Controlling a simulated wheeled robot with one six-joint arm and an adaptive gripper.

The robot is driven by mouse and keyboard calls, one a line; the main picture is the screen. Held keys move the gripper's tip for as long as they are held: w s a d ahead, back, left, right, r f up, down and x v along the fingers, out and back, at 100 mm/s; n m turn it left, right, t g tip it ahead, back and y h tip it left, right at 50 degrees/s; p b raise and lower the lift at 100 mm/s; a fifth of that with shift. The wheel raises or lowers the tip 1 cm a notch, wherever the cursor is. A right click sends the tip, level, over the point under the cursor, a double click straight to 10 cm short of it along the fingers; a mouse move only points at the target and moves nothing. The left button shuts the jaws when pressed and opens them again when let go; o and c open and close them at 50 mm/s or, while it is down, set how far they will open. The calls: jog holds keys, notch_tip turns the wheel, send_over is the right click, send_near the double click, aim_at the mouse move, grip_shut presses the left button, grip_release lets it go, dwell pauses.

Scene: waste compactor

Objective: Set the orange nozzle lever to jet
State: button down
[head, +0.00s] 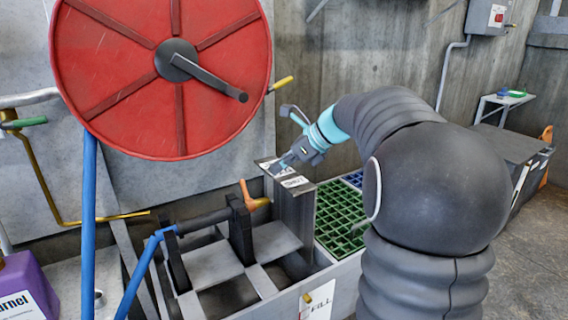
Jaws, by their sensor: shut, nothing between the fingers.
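The orange nozzle lever (246,194) stands up, tilted a little left, near the tip of a black nozzle (205,220) that lies in dark brackets. A brass-orange tip (261,203) sticks out at the nozzle's right end. My gripper (277,169) is shut and empty. In the picture it is up and to the right of the lever, apart from it, in front of or over the top of a grey post with a printed label (292,181). The label is partly covered by my gripper, and I cannot read it.
A large red hose reel (120,75) hangs above left. A blue hose (140,265) runs to the nozzle. A green grate (340,218) lies right of the post. A purple container (25,290) stands at lower left. Open gaps lie between the grey plates below the nozzle.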

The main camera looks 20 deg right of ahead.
aim_at(245, 189)
jog(key=x, duration=0.9)
jog(key=shift+w+a+r+b, duration=0.15)
jog(key=shift+a+r+b, duration=0.1)
jog(key=shift+r+b, duration=0.15)
jog(key=shift+p, duration=0.4)
jog(key=shift+w+r+p, duration=0.1)
jog(key=shift+w+p, duration=0.05)
jog(key=shift+p, duration=0.35)
jog(key=shift+w+a+f+g+p, duration=0.4)
jog(key=shift+f+g+p, duration=0.1)
jog(key=shift+p, duration=0.95)
jog(key=shift+s+d, duration=0.1)
jog(key=shift+s, duration=0.05)
jog(key=shift+s+d+r, duration=0.15)
jog(key=shift+s+r, duration=0.05)
jog(key=shift+s, duration=0.45)
